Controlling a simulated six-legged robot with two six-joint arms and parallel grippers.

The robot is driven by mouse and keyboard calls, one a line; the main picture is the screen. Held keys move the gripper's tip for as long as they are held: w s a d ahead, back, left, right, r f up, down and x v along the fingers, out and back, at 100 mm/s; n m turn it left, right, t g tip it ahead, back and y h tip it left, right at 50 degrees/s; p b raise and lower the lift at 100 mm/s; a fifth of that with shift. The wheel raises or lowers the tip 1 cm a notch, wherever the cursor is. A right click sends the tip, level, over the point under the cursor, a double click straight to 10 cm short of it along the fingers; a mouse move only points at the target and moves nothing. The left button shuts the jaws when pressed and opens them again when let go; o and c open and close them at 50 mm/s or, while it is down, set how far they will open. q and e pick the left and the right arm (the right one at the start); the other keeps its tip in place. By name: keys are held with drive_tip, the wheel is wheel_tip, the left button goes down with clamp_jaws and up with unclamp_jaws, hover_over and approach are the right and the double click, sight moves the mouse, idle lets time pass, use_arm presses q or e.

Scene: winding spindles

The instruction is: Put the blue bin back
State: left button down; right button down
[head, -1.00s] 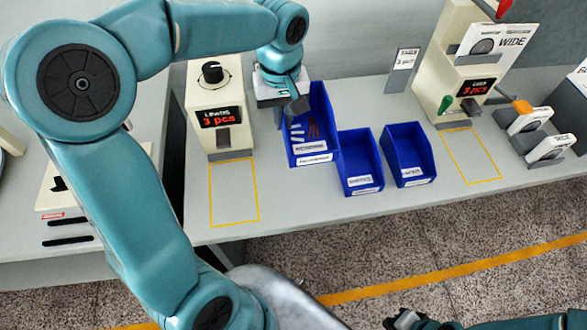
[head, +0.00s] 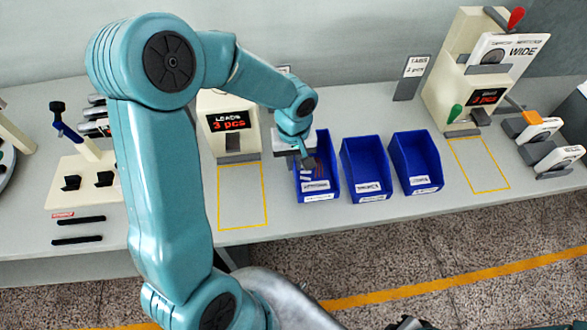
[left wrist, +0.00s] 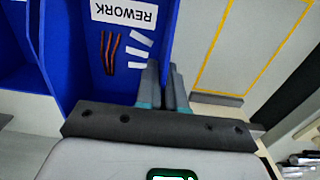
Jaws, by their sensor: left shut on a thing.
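The blue bin (head: 331,178) is the leftmost of a row of blue bins on the grey table in the head view. It looks upright and level with its neighbours; I cannot tell if its base fully touches the table. My left gripper (head: 306,162) is shut on its left wall. In the left wrist view, the fingers (left wrist: 163,66) pinch the wall of the bin (left wrist: 90,83), whose label reads REWORK. White strips and dark red pieces lie inside it. Only a dark bit of my right gripper (head: 406,323) shows at the bottom edge.
A middle blue bin (head: 365,171) stands close to the right, then another blue bin (head: 415,163). A cream LOADS dispenser (head: 229,125) and a yellow outlined area (head: 242,196) are to the left. A taller cream machine (head: 472,70) stands at the right.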

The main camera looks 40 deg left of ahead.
use_arm(q)
wheel_tip(320, 180, down, 4)
drive_tip(key=shift+s+r, duration=0.1)
drive_tip(key=shift+r, duration=0.05)
drive_tip(key=shift+f, duration=0.4)
drive_tip(key=shift+r, duration=0.1)
drive_tip(key=c, duration=1.2)
unclamp_jaws()
drive_tip(key=shift+c, duration=0.2)
